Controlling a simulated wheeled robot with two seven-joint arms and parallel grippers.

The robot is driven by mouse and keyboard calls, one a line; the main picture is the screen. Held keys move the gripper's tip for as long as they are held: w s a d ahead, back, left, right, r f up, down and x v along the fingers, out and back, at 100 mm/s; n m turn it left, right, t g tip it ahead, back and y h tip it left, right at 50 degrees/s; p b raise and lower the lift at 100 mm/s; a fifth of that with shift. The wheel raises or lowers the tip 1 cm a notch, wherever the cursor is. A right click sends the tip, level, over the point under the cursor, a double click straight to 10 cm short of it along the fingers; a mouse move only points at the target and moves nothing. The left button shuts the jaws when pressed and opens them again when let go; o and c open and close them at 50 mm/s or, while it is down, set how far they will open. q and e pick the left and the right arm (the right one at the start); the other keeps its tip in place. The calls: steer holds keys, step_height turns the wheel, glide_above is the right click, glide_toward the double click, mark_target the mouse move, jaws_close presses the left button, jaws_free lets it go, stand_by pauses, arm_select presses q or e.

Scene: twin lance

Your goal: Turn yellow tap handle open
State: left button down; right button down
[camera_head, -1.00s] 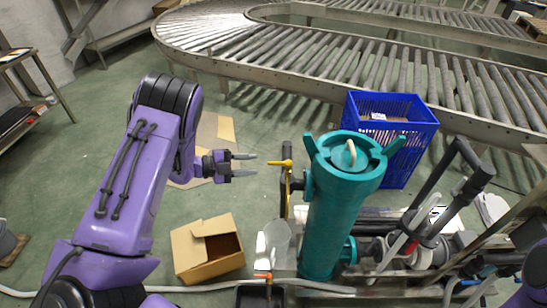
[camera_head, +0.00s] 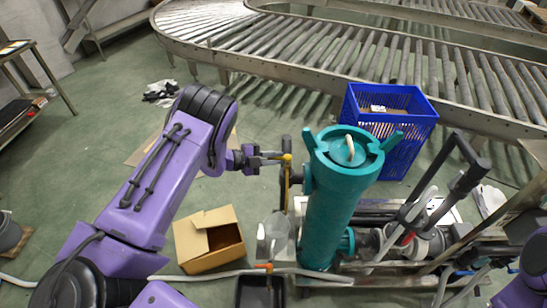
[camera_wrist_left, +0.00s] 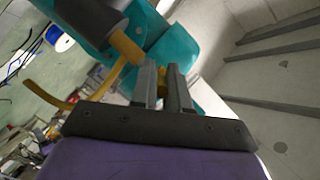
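The yellow tap handle (camera_head: 287,159) is at the upper left of the upright teal cylinder (camera_head: 330,215), on a dark valve with a yellow strip hanging below. My left gripper (camera_head: 279,159) reaches it from the left, its fingers close together and covering part of the handle. In the left wrist view the two grey fingers (camera_wrist_left: 164,88) have a narrow gap with a bit of yellow between them. A yellow bar (camera_wrist_left: 126,47) shows just left of the fingers, with the teal body behind. My right gripper is not in view.
A blue crate (camera_head: 400,150) stands behind the cylinder and an open cardboard box (camera_head: 205,240) lies on the floor at front left. Pipes and hoses crowd the right side. A roller conveyor (camera_head: 300,50) runs across the back. Green floor left of my left arm is mostly free.

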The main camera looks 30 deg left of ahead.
arm_select(q)
steer(key=shift+s+d+n+t+y, duration=0.2)
steer(key=shift+s+n+t+y, duration=0.1)
steer(key=shift+n+t+y, duration=0.55)
steer(key=d+n+y, duration=0.1)
steer(key=n+y, duration=0.3)
steer(key=y, duration=0.1)
steer(key=s+d+n+y+b, duration=0.1)
steer(key=d+n+y, duration=0.1)
steer(key=n+y, duration=0.2)
steer(key=s+d+n+t+y, duration=0.1)
steer(key=n+y, duration=0.4)
steer(key=y, duration=0.3)
steer(key=shift+d, duration=0.3)
steer(key=shift+w+d+n+g+y+b, duration=0.1)
steer(key=shift+d+n+g+y+b, duration=0.15)
steer(key=shift+n+g+y, duration=0.5)
steer(key=shift+w+d+n+g+y+b, duration=0.15)
steer(key=shift+d+n+g+y, duration=0.1)
steer(key=shift+n+g+y, duration=0.4)
steer(key=shift+n+y, duration=0.25)
steer(key=shift+y, duration=0.1)
steer(key=c, duration=1.1)
jaws_free()
